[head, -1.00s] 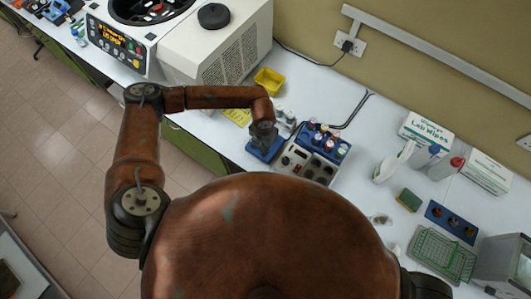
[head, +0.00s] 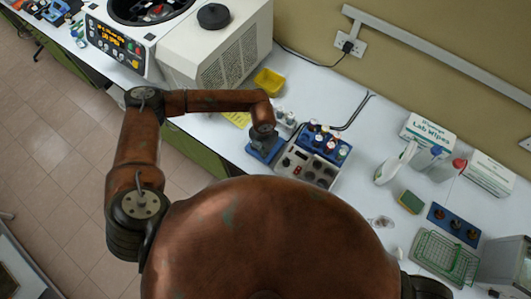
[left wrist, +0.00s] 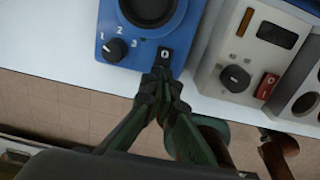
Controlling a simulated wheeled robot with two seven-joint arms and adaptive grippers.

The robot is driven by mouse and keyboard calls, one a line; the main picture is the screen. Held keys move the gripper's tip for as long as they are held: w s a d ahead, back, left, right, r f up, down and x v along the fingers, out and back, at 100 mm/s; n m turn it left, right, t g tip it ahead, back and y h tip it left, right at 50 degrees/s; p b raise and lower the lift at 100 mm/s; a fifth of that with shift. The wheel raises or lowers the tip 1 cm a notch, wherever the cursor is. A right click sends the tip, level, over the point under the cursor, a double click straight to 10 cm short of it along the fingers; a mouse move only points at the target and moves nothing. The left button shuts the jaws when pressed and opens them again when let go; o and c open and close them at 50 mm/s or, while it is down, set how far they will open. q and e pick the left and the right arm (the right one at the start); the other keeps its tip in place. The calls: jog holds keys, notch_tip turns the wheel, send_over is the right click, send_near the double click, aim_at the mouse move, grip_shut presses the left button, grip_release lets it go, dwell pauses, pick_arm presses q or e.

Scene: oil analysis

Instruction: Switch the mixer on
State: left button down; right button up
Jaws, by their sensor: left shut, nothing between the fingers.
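The mixer is a small blue box (left wrist: 135,68) with a round black cup on top, a black speed knob (left wrist: 115,49) marked 1, 2 and 3, and a black rocker switch (left wrist: 164,57) showing a white 0. In the head view the mixer (head: 262,156) is partly hidden under my left arm's end. My left gripper (left wrist: 162,76) is shut and empty, its fingertips at the lower edge of the switch. I cannot tell whether they touch it. In the head view the left gripper (head: 263,143) is over the mixer. My right gripper is out of view.
Right beside the mixer stands a grey block heater (head: 299,164) with its own knob, red switch (left wrist: 267,86) and several vials. A yellow tray (head: 270,81) and a large centrifuge (head: 205,50) are behind it to the left. A spray bottle (head: 394,164) and sponge (head: 411,202) are farther right.

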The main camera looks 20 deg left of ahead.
pick_arm(q)
jog(key=shift+f, duration=0.3)
dwell(0.7)
jog(key=shift+f+b, duration=0.8)
jog(key=shift+b, duration=0.15)
jog(key=shift+r, duration=0.1)
jog(key=shift+r+p, duration=0.6)
jog(key=shift+r, duration=0.25)
jog(key=shift+r+p, duration=1.3)
jog(key=shift+r, duration=1.3)
